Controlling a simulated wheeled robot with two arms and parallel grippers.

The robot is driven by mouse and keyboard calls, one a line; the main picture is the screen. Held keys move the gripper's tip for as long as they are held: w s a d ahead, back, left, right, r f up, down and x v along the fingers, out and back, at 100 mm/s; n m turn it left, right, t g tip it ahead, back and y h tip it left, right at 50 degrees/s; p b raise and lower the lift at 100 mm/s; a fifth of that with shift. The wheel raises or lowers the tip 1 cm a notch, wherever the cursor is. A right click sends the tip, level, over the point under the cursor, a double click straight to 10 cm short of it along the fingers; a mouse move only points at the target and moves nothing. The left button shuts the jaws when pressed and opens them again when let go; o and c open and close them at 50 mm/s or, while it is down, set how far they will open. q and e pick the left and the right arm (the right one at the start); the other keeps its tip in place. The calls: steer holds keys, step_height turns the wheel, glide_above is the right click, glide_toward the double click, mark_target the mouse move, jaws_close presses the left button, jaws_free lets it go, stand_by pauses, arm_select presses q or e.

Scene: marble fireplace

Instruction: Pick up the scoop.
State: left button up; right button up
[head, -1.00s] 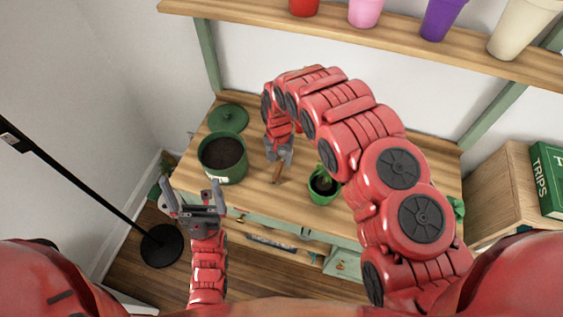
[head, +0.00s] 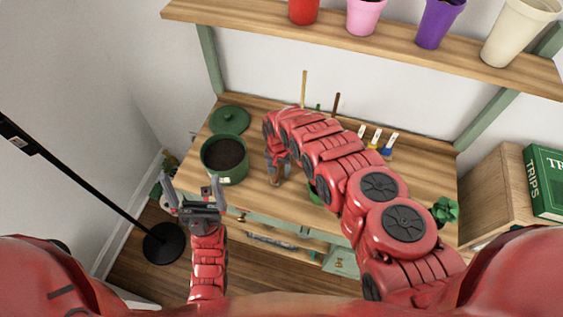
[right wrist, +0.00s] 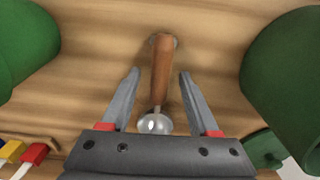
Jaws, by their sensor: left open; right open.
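The scoop (right wrist: 161,75) lies on the wooden table, with a brown wooden handle and a shiny metal end. In the right wrist view my right gripper (right wrist: 158,85) is open, with one finger on each side of the scoop and a gap to both. In the head view my right gripper (head: 277,170) is at the table between the two green pots, and only the brown handle end (head: 275,182) shows below it. My left gripper (head: 195,190) is open and empty, in front of the table's left edge.
A green pot of soil (head: 224,160) stands left of my right gripper, with a green lid (head: 229,121) behind it. A smaller green pot (head: 314,193) is partly hidden by my right arm. Colored pots stand on the shelf (head: 350,40) above.

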jaws_close()
steer(key=shift+r, duration=0.1)
stand_by(0.6)
